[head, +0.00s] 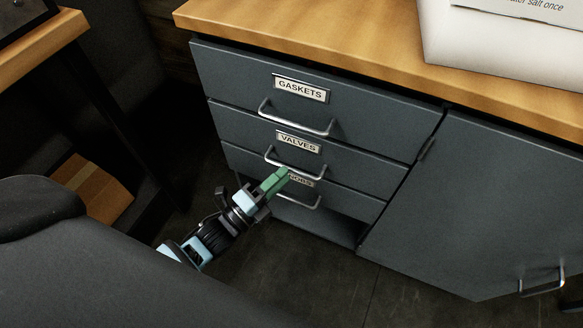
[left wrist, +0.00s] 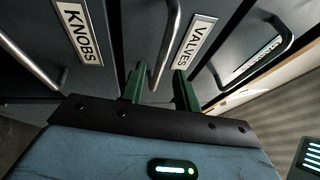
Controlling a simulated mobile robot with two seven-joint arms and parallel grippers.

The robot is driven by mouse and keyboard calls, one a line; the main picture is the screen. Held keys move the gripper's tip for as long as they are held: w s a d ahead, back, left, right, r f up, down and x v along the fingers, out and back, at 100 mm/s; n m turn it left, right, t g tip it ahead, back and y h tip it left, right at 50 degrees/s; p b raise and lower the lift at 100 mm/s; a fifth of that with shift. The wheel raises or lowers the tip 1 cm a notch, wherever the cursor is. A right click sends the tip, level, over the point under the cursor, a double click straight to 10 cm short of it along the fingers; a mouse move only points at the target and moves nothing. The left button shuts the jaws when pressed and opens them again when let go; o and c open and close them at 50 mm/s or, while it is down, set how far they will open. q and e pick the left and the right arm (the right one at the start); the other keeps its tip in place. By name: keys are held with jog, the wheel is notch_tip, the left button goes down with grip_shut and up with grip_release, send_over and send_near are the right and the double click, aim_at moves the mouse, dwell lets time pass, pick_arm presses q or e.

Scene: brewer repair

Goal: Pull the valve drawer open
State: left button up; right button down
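The valve drawer (head: 345,163) is the middle of three dark grey drawers, with a VALVES label (head: 298,142) and a silver bar handle (head: 290,166). Its front looks flush with the cabinet. My left gripper (head: 276,178) has green fingers and is at this handle from the front and below. In the left wrist view the fingers (left wrist: 159,88) are apart. The valve drawer handle (left wrist: 170,45) reaches down into the gap between them, and the VALVES label (left wrist: 197,42) is to its right. I cannot tell whether either finger touches the bar. My right gripper is not in view.
The GASKETS drawer (head: 370,124) is above, and the KNOBS drawer (head: 350,202) with its handle (head: 300,201) is close below. A cabinet door (head: 480,210) is to the right. A wooden worktop (head: 330,43) overhangs the drawers. Floor (head: 330,275) in front is clear.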

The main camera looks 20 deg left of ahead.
aim_at(291, 168)
pick_arm(q)
jog(key=shift+x, duration=2.1)
jog(key=shift+s, duration=0.1)
jog(key=shift+c, duration=0.2)
grip_shut()
